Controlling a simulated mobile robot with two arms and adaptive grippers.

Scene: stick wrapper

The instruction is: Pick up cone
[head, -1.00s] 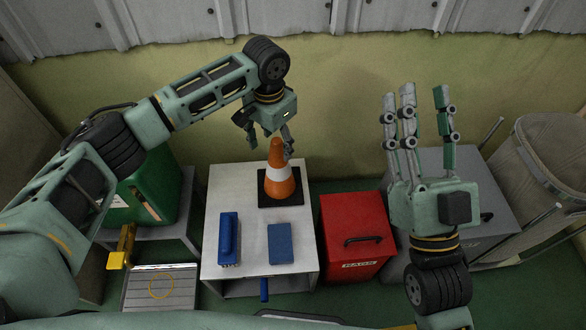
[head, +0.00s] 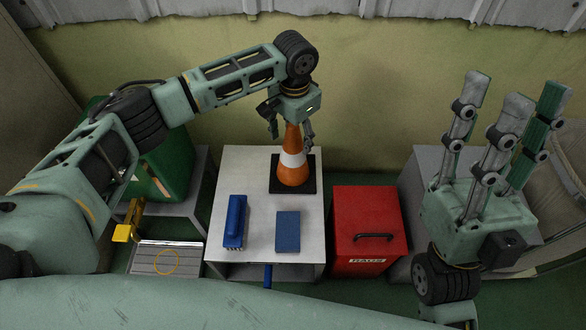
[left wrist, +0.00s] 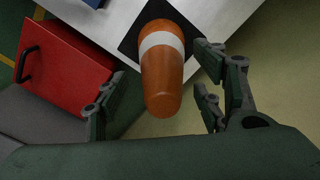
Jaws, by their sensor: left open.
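An orange cone (head: 293,168) with a white band and a square black base stands upright on the white table (head: 228,182), near its back edge. My left gripper (head: 291,138) is open over the cone, with its fingers on either side of the cone's top. In the left wrist view the cone (left wrist: 163,75) lies between the spread fingers, with a gap to the fingers on both sides. My right gripper (head: 504,115) is raised on the right, its fingers spread, pointing up and empty.
A blue brush-like block (head: 235,222) and a flat blue block (head: 287,232) lie on the table in front of the cone. A red box (head: 368,215) stands right of the table, a green container (head: 172,172) left. A wall rises behind.

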